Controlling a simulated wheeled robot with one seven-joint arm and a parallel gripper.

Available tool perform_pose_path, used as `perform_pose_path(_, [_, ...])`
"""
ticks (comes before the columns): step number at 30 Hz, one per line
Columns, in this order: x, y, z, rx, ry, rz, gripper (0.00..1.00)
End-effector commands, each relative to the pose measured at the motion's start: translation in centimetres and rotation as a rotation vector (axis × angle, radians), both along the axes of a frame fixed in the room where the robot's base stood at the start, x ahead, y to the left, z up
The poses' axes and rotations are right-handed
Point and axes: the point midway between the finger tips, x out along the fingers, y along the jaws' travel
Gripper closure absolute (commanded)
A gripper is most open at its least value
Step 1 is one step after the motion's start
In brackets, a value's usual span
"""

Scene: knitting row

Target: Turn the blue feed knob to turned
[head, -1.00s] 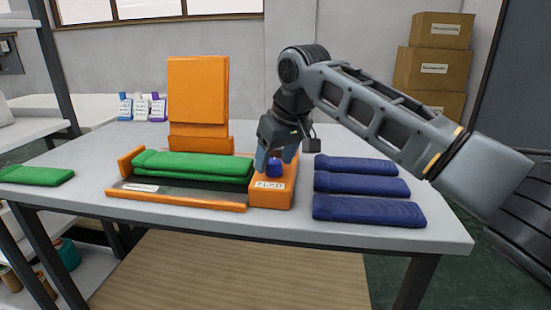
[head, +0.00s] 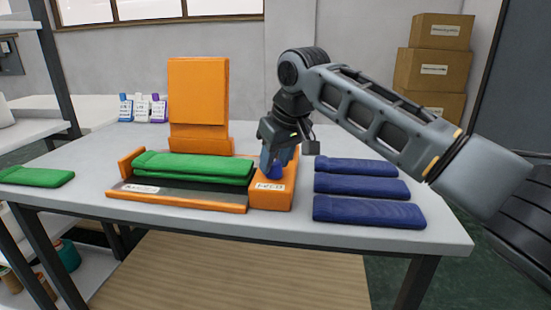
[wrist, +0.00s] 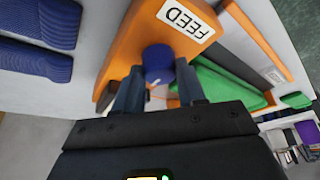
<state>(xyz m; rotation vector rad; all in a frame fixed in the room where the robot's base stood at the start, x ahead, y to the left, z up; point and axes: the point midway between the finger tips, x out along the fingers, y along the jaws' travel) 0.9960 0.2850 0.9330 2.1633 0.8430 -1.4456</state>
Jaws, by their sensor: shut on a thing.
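The blue feed knob (head: 275,171) sits on top of the orange block labelled FEED (head: 272,193), at the right end of the orange machine. In the wrist view the round knob (wrist: 158,60) is between the fingertips of my gripper (wrist: 160,82). My gripper (head: 274,162) reaches down from above and is shut on the knob. The fingers hide part of the knob in the head view. A white mark shows near the knob between the fingers in the wrist view.
The orange machine (head: 198,100) has folded green knit pieces (head: 190,166) on its bed. Several folded dark blue pieces (head: 367,211) lie to the right of the block. A green piece (head: 36,176) lies at the left table edge. Small labelled packs (head: 141,108) stand behind.

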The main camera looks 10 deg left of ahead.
Motion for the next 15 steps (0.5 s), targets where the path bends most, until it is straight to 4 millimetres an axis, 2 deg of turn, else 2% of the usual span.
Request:
perform_pose_path(8, [-0.14,0.16,0.45,0.001,0.003,-0.096,0.91])
perform_pose_path(15, [-0.28,0.34,0.66,0.001,0.006,-0.288,0.91])
